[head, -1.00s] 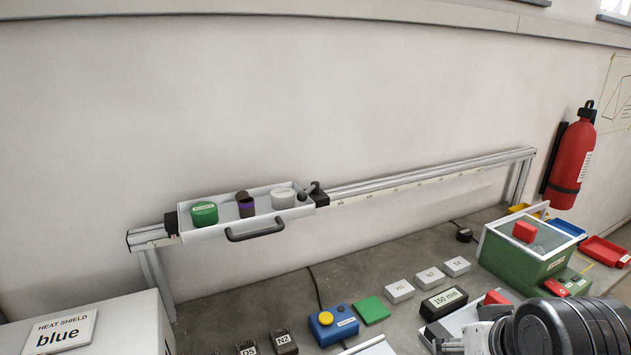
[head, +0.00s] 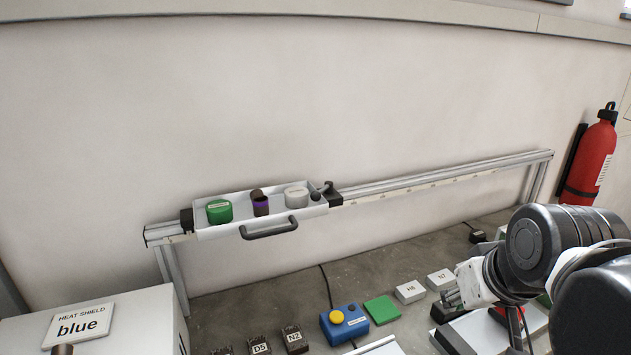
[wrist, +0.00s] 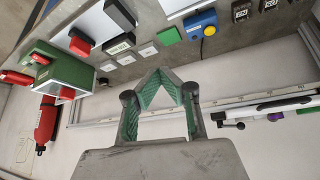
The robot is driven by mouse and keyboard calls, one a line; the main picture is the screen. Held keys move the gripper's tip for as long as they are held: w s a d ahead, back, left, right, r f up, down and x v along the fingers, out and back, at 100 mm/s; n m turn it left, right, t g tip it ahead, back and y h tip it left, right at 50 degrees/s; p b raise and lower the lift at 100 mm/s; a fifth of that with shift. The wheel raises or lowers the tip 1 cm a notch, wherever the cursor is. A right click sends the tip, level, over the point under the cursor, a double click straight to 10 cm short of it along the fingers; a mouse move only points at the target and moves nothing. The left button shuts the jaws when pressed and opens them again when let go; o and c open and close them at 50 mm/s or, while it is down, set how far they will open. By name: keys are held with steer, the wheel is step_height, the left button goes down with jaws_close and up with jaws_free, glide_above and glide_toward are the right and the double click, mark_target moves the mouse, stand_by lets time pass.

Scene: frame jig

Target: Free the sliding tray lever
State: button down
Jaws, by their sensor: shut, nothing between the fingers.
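The sliding tray (head: 222,232) is a white tray with a dark front handle (head: 270,229), sitting on the left part of the aluminium rail (head: 440,181). Its small dark lever (head: 321,190) stands at the tray's right end, beside a black block (head: 334,199). In the wrist view the lever (wrist: 232,125) shows right of my gripper (wrist: 160,75), with the tray (wrist: 283,103) beyond it. My gripper's fingertips meet and hold nothing. In the head view my gripper (head: 452,299) is over the right side of the bench, well away from the lever.
The tray holds a green tin (head: 219,211), a dark purple-banded container (head: 261,205) and a white tin (head: 296,197). On the bench are a blue button box (head: 344,324), a green square (head: 381,309) and small labelled blocks (head: 410,292). A fire extinguisher (head: 592,160) hangs at right.

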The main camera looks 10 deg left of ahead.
steer(key=w+a+r+n+g+y+p, duration=0.1)
steer(key=w+a+r+n+p, duration=0.15)
steer(key=w+a+r, duration=0.5)
steer(key=w+a+r+n+g+y+p, duration=0.1)
steer(key=w+a+r+n, duration=0.3)
steer(key=w+a, duration=0.5)
steer(key=w+a+r+n+g+y+p, duration=0.1)
steer(key=w+a+r+n+g+p, duration=0.1)
steer(key=w+a+n, duration=0.4)
steer(key=shift+w+a+r+g, duration=0.6)
steer(key=shift+w+a+r, duration=0.5)
steer(key=shift+w+a, duration=1.15)
steer(key=shift+w+d, duration=0.45)
steer(key=shift+d, duration=0.05)
